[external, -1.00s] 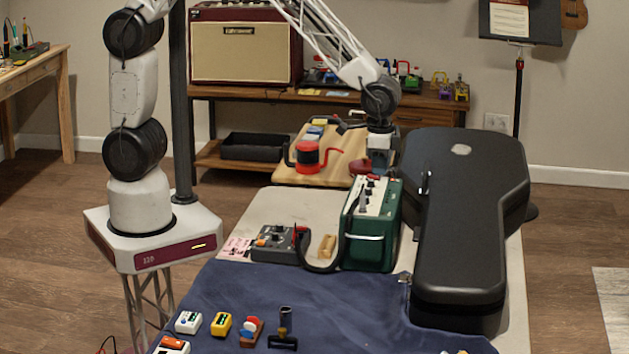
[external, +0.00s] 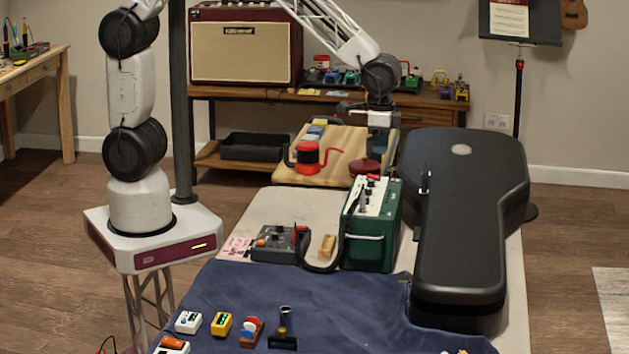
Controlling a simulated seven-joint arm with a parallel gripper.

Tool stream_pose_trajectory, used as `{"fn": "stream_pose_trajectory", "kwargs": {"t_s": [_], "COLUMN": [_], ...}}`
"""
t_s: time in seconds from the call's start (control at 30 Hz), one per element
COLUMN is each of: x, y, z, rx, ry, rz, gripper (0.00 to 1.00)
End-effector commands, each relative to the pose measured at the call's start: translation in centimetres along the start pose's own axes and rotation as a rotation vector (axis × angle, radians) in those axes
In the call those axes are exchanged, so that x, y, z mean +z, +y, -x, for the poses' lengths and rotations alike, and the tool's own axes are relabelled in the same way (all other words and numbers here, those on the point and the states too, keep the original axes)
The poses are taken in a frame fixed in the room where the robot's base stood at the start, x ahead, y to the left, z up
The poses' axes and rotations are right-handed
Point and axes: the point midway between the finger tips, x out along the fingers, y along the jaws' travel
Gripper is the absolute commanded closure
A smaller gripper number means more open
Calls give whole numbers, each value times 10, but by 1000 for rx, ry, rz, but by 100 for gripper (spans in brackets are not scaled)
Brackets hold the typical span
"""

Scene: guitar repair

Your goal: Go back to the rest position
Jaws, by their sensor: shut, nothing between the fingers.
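My gripper (external: 379,132) hangs from my arm over the back right part of the wooden board, above and apart from everything on the table. Its fingers are small in the external view and look shut and empty. A dark red round object (external: 365,168) sits below it, at the board's right end, just behind the green and white device (external: 371,225).
The wooden board (external: 345,148) holds a red and black pot-like item (external: 307,156). A large black guitar case (external: 462,220) lies to the right. A grey control box (external: 276,244) and a blue cloth (external: 320,295) are nearer. An amplifier (external: 240,50) stands on the back shelf.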

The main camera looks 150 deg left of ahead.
Motion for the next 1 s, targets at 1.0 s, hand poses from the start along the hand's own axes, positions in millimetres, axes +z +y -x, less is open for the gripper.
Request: {"fn": "stream_pose_trajectory", "kwargs": {"t_s": [1.0], "x": [23], "y": [29], "z": [30], "rx": [2], "ry": [16], "rz": [-50], "gripper": [100]}}
